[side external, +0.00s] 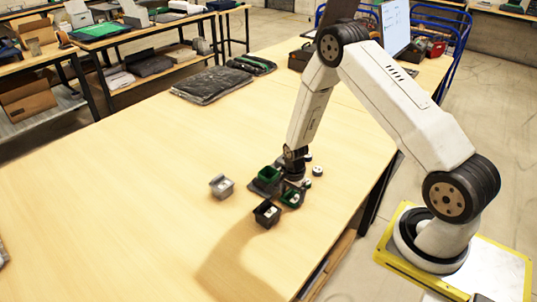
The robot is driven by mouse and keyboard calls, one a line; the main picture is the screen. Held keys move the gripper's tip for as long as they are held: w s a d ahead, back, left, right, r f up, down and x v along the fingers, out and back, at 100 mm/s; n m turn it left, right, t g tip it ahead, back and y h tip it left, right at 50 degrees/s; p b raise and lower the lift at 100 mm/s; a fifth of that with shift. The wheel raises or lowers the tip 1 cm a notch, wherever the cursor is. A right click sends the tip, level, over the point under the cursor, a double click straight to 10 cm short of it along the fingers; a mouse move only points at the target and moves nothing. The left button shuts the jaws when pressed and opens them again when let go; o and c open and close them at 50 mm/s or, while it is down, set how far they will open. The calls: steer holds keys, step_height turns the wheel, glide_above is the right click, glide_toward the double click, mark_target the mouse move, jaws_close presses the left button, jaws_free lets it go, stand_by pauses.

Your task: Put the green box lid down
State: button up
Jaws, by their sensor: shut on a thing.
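My gripper (291,182) is low over the wooden table, among a cluster of small boxes. It is shut on a small green piece, which I take to be the green box lid (291,198); its outline is small and partly covered by the gripper. A small open green box (268,174) is just left of the gripper. Whether the held piece touches the table or a box cannot be told from this view.
An open black box (267,213) stands in front of the gripper, and a grey box (221,186) to the left. Small white round pieces (317,171) lie to the right. Packed dark garments (212,84) lie farther back.

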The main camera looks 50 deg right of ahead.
mark_target(292, 197)
steer(key=shift+f, duration=0.3)
steer(key=o, duration=0.9)
steer(key=shift+r, duration=0.1)
steer(key=shift+r, duration=6.1)
steer(key=shift+s+a+r+n+t, duration=0.45)
steer(key=shift+s+a+r+n, duration=1.5)
steer(key=shift+n, duration=1.05)
steer(key=shift+s+a+r+n+t, duration=0.4)
steer(key=shift+s+a+r+n, duration=1.1)
steer(key=shift+a+r+n, duration=1.15)
steer(key=shift+s+a+r+n+t, duration=0.45)
steer(key=shift+s+a+r+n, duration=1.2)
steer(key=shift+n, duration=1.7)
